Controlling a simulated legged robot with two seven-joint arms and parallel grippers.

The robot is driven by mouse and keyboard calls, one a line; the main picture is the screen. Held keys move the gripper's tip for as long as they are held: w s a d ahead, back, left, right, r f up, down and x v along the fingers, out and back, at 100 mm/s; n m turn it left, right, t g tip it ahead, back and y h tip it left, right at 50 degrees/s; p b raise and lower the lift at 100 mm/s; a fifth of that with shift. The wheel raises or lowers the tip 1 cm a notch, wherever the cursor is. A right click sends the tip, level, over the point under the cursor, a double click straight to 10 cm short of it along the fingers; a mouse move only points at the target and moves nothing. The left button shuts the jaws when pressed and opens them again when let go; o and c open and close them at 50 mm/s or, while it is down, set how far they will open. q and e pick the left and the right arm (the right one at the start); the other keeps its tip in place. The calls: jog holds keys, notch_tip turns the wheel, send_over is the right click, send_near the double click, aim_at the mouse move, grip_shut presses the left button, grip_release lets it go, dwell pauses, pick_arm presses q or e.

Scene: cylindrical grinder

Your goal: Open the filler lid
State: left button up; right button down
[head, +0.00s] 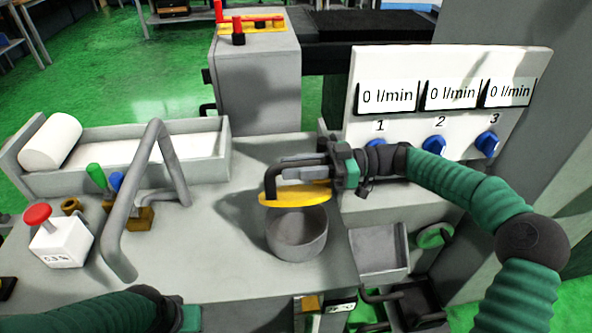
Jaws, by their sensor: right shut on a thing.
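The filler (297,240) is a short grey open cylinder on the grey machine top, in the middle of the head view. Its lid (290,196) is a yellow disc with a dark bent handle (270,181). The lid is over the back part of the filler, and the front of the opening shows the grey inside. My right gripper (322,170) comes in from the right and is shut on the lid handle. My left gripper (190,319) is at the bottom edge, apart from the lid; its fingers are not clearly visible.
A bent grey pipe (154,136) rises left of the filler. A red-button box (62,240) and a tray with a white roll (51,141) are at left. The flow panel (446,64) with blue knobs (487,143) stands behind my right arm. Machine top before the pipe is clear.

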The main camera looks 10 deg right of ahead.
jog(key=shift+f, duration=0.1)
jog(key=c, duration=1.2)
grip_release()
jog(key=shift+w, duration=0.1)
jog(key=shift+d, duration=0.25)
jog(key=p, duration=0.2)
send_over(327, 189)
jog(key=shift+f, duration=0.1)
